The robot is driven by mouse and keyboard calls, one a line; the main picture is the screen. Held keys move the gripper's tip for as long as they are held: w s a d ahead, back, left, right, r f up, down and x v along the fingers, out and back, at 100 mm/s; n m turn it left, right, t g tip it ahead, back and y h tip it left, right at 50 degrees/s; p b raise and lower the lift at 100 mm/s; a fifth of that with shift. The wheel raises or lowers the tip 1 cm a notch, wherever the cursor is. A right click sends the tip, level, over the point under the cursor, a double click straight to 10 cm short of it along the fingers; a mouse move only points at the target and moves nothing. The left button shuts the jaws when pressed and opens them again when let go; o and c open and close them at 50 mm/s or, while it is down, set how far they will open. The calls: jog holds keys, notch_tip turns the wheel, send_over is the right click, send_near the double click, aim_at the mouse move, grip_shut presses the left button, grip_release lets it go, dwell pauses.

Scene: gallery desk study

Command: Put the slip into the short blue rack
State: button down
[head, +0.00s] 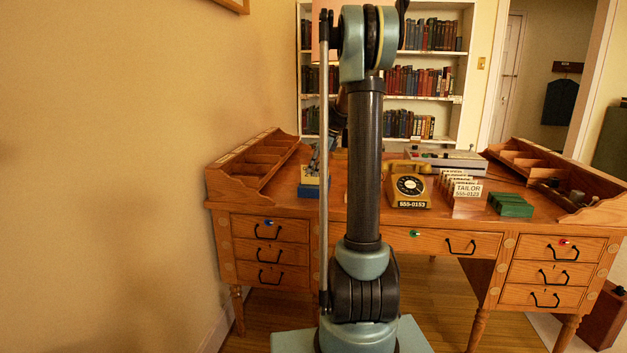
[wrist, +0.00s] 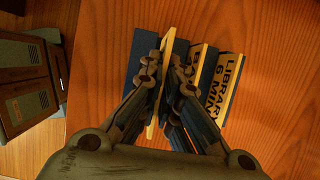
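The short blue rack (head: 312,190) stands on the left part of the desk top, partly hidden behind my arm. In the wrist view its blue dividers (wrist: 143,55) show below my gripper. A pale yellow slip (wrist: 166,50) stands nearly edge-on between the fingers of my gripper (wrist: 164,78), which look closed against its two sides. The slip is over the leftmost gap of the rack; how deep it sits is hidden. Two other slips, one reading "LIBRARY 6 MIN" (wrist: 230,75), lean in the gaps to the right. In the head view my gripper (head: 315,163) is just above the rack.
A yellow telephone (head: 409,187) stands at mid-desk. Right of it are a rack of white cards reading "TAILOR" (head: 467,189) and a green rack (head: 511,204). Wooden pigeonhole trays stand at the left (head: 252,165) and right (head: 600,207) desk ends.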

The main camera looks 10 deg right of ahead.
aim_at(310, 184)
jog(key=shift+f, duration=1.7)
jog(key=shift+f, duration=0.1)
jog(key=c, duration=1.8)
grip_release()
jog(key=shift+s, duration=0.1)
